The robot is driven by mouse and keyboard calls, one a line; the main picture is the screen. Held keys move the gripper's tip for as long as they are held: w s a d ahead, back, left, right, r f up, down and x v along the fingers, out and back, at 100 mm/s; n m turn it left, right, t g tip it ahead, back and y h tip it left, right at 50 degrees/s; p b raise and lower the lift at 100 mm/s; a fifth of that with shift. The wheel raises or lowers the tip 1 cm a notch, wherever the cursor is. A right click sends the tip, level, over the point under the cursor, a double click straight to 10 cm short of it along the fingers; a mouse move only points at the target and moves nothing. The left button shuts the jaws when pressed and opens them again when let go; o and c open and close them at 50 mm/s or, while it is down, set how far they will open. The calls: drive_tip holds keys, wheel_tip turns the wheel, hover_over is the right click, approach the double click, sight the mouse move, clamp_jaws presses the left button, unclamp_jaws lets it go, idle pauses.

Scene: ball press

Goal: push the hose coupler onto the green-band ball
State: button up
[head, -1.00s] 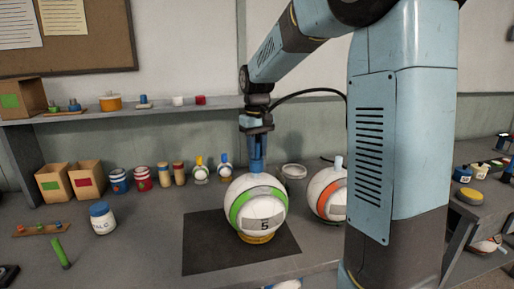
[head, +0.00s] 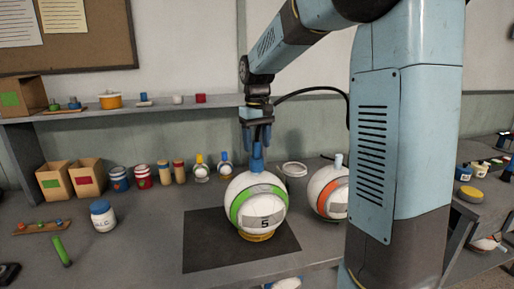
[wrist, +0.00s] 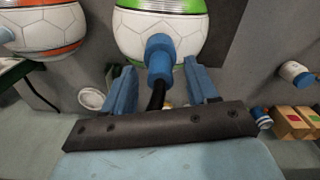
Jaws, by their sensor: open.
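The green-band ball (head: 257,203) is white, marked 5, and sits on a yellow ring on a dark mat. The blue hose coupler (head: 257,160) stands upright on top of the ball, touching it; it also shows in the wrist view (wrist: 160,58). How deep it is seated cannot be told. A black hose (wrist: 156,97) runs from the coupler toward my gripper in the wrist view. My gripper (head: 257,140) is above the coupler, its blue fingers apart. In the wrist view a gap shows on each side of the coupler.
An orange-band ball (head: 329,192) with a light blue neck stands close to the right. A white ring-shaped dish (head: 294,169) lies behind. Several jars, small bottles and boxes line the back left. The dark mat (head: 205,240) is clear in front of the ball.

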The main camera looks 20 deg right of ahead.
wheel_tip(320, 180, up, 12)
drive_tip(key=shift+f, duration=0.25)
drive_tip(key=shift+s, duration=0.1)
drive_tip(key=s+d+f+m+t, duration=0.1)
drive_tip(key=s+f, duration=0.3)
drive_tip(key=s, duration=1)
drive_tip(key=s+d+f+m+t, duration=0.1)
drive_tip(key=s+d+f+t, duration=0.2)
drive_tip(key=s, duration=1)
drive_tip(key=shift+s+f+m+t, duration=0.4)
drive_tip(key=shift+f+t, duration=0.4)
drive_tip(key=shift+d, duration=0.15)
